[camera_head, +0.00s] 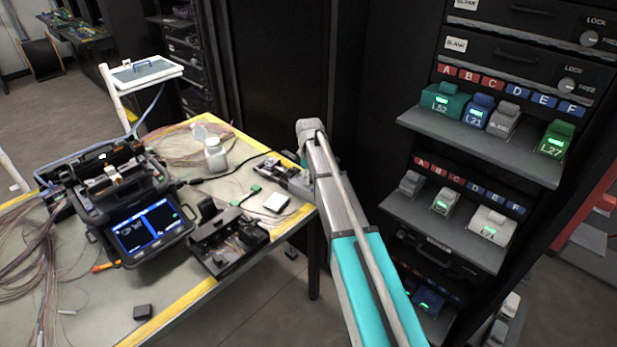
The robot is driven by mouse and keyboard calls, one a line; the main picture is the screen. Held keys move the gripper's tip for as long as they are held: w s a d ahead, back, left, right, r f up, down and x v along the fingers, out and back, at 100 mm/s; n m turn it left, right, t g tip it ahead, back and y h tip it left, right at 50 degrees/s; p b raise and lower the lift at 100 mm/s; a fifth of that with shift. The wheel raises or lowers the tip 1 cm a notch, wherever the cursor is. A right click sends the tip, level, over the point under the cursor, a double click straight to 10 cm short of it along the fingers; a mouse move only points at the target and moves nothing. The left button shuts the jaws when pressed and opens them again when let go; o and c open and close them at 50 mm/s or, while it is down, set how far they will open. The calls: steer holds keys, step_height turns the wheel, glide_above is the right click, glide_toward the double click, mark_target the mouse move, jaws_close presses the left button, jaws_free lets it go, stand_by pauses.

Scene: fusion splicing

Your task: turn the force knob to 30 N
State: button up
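I cannot make out a force knob or any 30 N mark in the head view. A small dark device with grey parts (272,170) sits at the table's far right edge. A black open-topped device (222,242) stands at the front right of the table; no dial on it is readable. My arm, grey and teal, reaches up from the bottom right and bends down at the table's right edge. My gripper (299,183) appears to be at its end beside the small dark device, mostly hidden by the arm. Whether it touches anything cannot be told.
A fusion splicer (137,208) with a lit blue screen stands on the table (190,283), with loose fibres at left. A white-capped bottle (215,154) and a white block (276,202) are nearby. A dark rack with labelled modules and LOCK/FREE knobs (568,85) stands at right.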

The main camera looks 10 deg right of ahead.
jaws_close()
steer(key=m, duration=1.5)
steer(key=shift+s, duration=0.1)
steer(key=m, duration=0.5)
steer(key=shift+m, duration=0.3)
steer(key=m, duration=0.4)
steer(key=shift+m, duration=0.4)
